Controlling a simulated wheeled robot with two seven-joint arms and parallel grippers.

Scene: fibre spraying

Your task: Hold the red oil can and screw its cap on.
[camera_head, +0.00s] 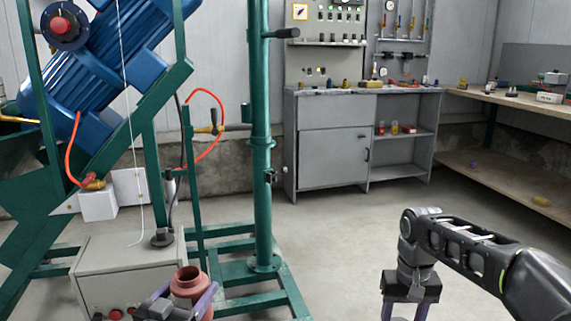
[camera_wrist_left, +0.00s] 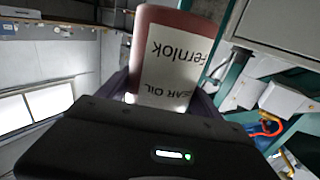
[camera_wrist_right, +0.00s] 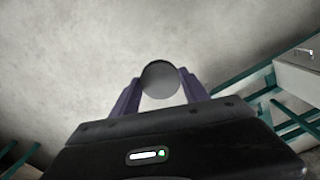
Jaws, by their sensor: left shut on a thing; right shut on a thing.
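The red oil can (camera_head: 190,284) stands at the bottom of the head view, its round neck open at the top with no cap on it. My left gripper (camera_head: 186,300) is shut around its body. In the left wrist view the can (camera_wrist_left: 168,62) shows a white label with upside-down lettering between the purple fingers. My right gripper (camera_head: 405,310) points down at the lower right of the head view, well apart from the can. In the right wrist view it is shut on a round dark grey cap (camera_wrist_right: 160,78). The cap is hidden in the head view.
A grey box (camera_head: 130,265) with red buttons and a green frame (camera_head: 262,160) with a blue motor (camera_head: 100,60) stand at left. A grey cabinet (camera_head: 322,155) and a wooden bench (camera_head: 500,185) stand at the back. The floor between is clear.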

